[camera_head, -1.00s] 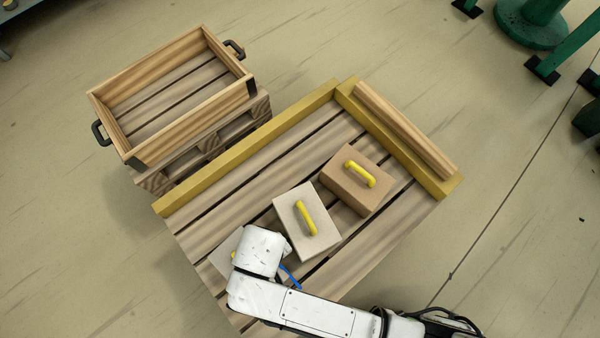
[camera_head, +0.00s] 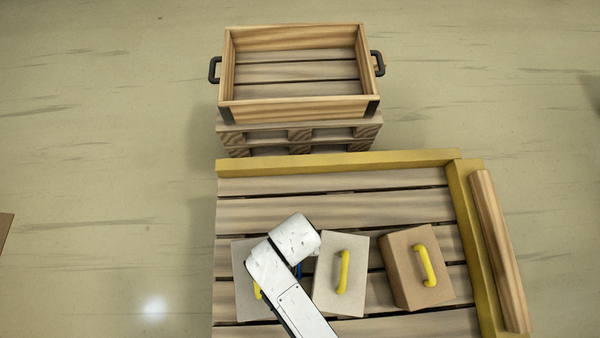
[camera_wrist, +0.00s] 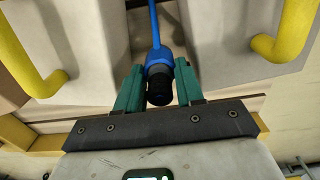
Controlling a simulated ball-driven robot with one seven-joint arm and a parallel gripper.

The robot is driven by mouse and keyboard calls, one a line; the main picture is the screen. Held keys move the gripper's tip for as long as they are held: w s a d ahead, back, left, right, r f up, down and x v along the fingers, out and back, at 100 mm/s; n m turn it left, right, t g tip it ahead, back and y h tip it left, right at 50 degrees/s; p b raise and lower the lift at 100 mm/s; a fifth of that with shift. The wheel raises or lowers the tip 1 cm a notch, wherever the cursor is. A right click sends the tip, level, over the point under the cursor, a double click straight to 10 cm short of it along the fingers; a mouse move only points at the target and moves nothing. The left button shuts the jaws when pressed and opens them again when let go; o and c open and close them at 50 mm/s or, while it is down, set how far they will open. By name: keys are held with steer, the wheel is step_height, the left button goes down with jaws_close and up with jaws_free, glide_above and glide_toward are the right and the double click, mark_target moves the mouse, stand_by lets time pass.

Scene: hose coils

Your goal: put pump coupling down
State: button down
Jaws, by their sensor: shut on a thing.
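The pump coupling (camera_wrist: 159,84), a black ring-ended fitting with a blue body and a thin blue hose, sits between the green fingers of my gripper (camera_wrist: 158,88) in the wrist view. The gripper is shut on it. In the head view my white arm covers the gripper and most of the coupling; only a sliver of blue (camera_head: 298,270) shows beside the arm. The gripper is over the slatted pallet (camera_head: 330,212), between two pale blocks with yellow handles.
A pale block (camera_head: 325,300) and a brown block (camera_head: 398,283) stand right of my arm; another pale block (camera_head: 241,262) is partly hidden left of it. Yellow rails (camera_head: 300,163) edge the pallet. An empty wooden crate (camera_head: 290,106) stands beyond. The pallet's far slats are clear.

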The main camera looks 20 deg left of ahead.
steer(key=shift+f+b, duration=0.45)
steer(key=shift+f, duration=3.05)
steer(key=c, duration=1)
jaws_free()
steer(key=shift+f, duration=0.1)
step_height(320, 180, up, 12)
steer(key=shift+r+p, duration=0.15)
steer(key=shift+p, duration=0.75)
